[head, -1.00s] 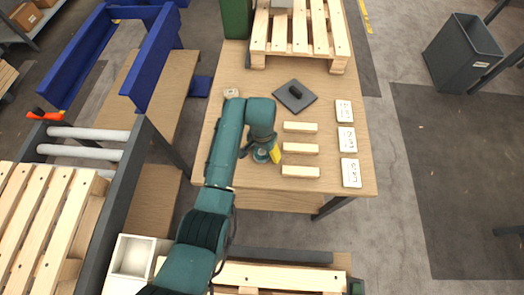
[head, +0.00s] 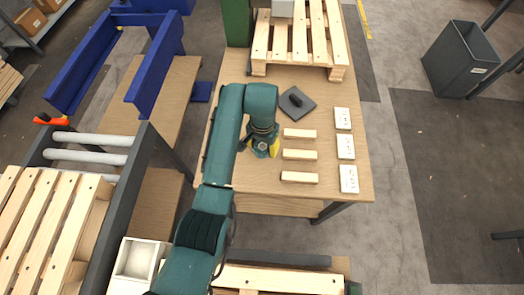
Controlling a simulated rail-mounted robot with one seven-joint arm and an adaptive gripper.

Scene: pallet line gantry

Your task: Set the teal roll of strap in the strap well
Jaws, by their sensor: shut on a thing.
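My gripper (head: 262,147) is over the left-middle of the wooden worktable (head: 270,195), pointing down and partly covered by my forearm. It is shut on a small teal thing (head: 261,153), which appears to be the teal roll of strap; little of it shows below the fingers. A yellow patch shows at the gripper's right side. Whether the roll touches the tabletop is hard to tell. A white open box (head: 120,270) at the lower left may be the strap well, but I cannot be sure.
Right of my gripper lie three pale wooden blocks (head: 300,155) and three white labelled pieces (head: 345,146). A dark plate (head: 306,111) with a black handle lies behind them. A pallet (head: 300,45) occupies the far end. A roller conveyor (head: 92,138) stands left.

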